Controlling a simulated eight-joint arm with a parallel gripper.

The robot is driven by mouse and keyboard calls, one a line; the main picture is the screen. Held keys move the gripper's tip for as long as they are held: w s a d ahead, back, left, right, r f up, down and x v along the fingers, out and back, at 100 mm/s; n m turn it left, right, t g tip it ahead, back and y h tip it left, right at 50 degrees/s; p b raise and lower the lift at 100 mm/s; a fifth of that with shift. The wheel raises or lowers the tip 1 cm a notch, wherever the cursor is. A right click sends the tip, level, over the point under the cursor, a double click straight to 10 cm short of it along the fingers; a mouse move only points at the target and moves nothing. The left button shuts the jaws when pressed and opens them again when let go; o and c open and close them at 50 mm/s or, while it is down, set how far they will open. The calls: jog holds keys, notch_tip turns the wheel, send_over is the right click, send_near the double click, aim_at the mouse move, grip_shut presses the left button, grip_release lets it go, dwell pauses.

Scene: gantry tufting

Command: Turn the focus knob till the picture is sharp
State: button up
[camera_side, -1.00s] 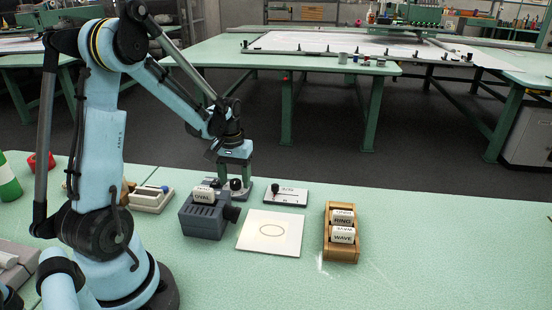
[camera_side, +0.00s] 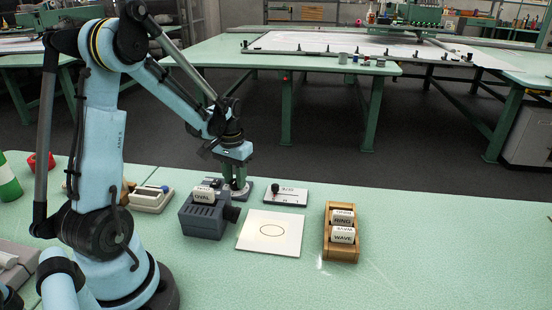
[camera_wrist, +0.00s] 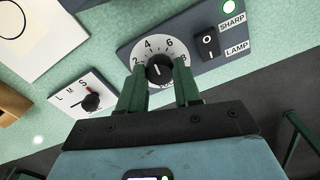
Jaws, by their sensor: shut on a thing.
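The focus knob (camera_wrist: 159,70) is black with a white pointer line, on a white dial marked 2, 4, 6, 8 in the wrist view. The pointer stands between 4 and 6. My gripper (camera_wrist: 160,66) is shut on the knob, one green finger on each side. In the side view my gripper (camera_side: 235,190) is low behind the grey projector (camera_side: 203,222), which holds the OVAL block (camera_side: 204,196). The picture is a dark, thin, crisp oval on the white card (camera_side: 258,245).
A LAMP switch (camera_wrist: 208,41) sits right of the dial. A small panel marked L, M, S with a lever knob (camera_side: 276,188) stands right of my gripper. A wooden rack (camera_side: 341,255) holds RING and WAVE blocks. The bench front right is clear.

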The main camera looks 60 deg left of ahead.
aim_at(235, 181)
jog(key=o, duration=1)
jog(key=shift+o, duration=0.2)
jog(key=shift+r, duration=0.1)
notch_tip(235, 181, up, 12)
jog(key=s+d+m+t, duration=0.3)
jog(key=d+m+t, duration=0.2)
jog(key=d, duration=1.5)
jog(key=shift+t, duration=1.1)
